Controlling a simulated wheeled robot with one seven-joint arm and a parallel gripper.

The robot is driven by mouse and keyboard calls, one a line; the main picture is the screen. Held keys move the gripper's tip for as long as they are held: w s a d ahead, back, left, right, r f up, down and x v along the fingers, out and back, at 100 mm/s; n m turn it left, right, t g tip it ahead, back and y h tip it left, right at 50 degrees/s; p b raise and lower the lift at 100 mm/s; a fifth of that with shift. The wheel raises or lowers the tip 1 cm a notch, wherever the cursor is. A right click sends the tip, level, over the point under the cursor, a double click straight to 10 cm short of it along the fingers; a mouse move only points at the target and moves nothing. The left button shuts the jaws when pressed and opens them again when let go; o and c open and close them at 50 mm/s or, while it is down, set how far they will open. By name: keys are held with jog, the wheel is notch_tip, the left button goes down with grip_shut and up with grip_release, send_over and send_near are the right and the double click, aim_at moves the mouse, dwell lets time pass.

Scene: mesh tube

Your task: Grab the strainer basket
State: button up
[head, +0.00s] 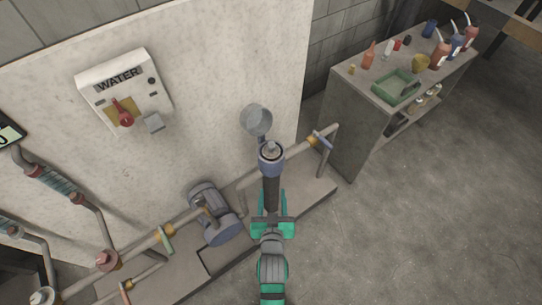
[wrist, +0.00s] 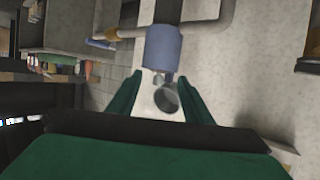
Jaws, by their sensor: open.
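A pipe fitting with a blue-grey collar (head: 271,165) stands ahead of my gripper in the head view. A small grey knob-like top (head: 269,148) shows in its round opening and may be the strainer basket; any lower part is hidden. In the wrist view the collar (wrist: 163,48) is at top centre, with the small grey piece (wrist: 156,79) at its end. My gripper (head: 272,201) is open with its green fingers apart, on the near side of the fitting. In the wrist view the gripper (wrist: 164,74) has the fitting's end in line between its fingers; contact cannot be told.
A grey round cup (head: 257,120) is by the wall beyond the collar. Pipes run along the wall, with a grey-blue pump (head: 213,212) to the left and a yellow-jointed pipe (head: 315,140) to the right. A cabinet (head: 352,125) with bottles and a green tray (head: 397,88) stands right.

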send_near(271, 148)
jog(key=x, duration=0.4)
jog(key=shift+w+d+f, duration=0.1)
jog(key=shift+w+d, duration=0.15)
jog(key=shift+d, duration=0.15)
jog(key=shift+w+a, duration=0.1)
jog(key=shift+w, duration=0.25)
jog(key=shift+g, duration=0.3)
jog(key=x, duration=0.4)
jog(key=shift+w+a+f, duration=0.1)
jog(key=shift+w+a, duration=0.1)
jog(key=shift+a, duration=0.05)
jog(key=shift+x, duration=3)
grip_shut()
